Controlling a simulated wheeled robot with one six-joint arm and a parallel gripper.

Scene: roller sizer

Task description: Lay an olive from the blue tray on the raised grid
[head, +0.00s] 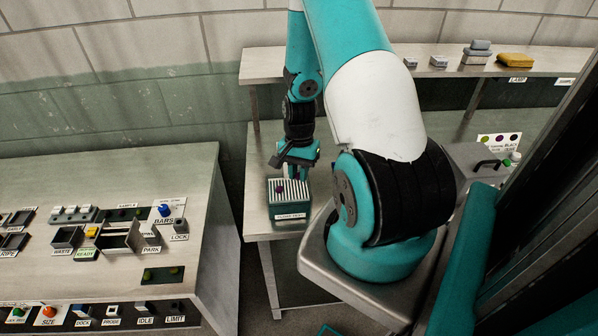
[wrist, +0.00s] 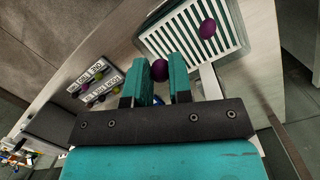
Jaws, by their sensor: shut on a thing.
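My gripper (wrist: 160,82) is shut on a dark purple olive (wrist: 159,70), held between its two teal fingertips in the wrist view. The raised grid (wrist: 178,42), pale slats in a white frame, is just beyond the fingertips. A second purple olive (wrist: 207,28) is on its slats. In the head view my gripper (head: 297,167) is above the grid (head: 292,190), which tops a dark green box with a label on its front. The gap between the held olive and the slats cannot be told. I cannot make out the blue tray in either view.
A control bench (head: 120,190) with switches and small bins stands at the left. A back shelf (head: 390,62) carries grey blocks and a yellow sponge-like block (head: 514,60). In the wrist view, two labelled strips (wrist: 98,88) with small coloured balls lie left of the grid.

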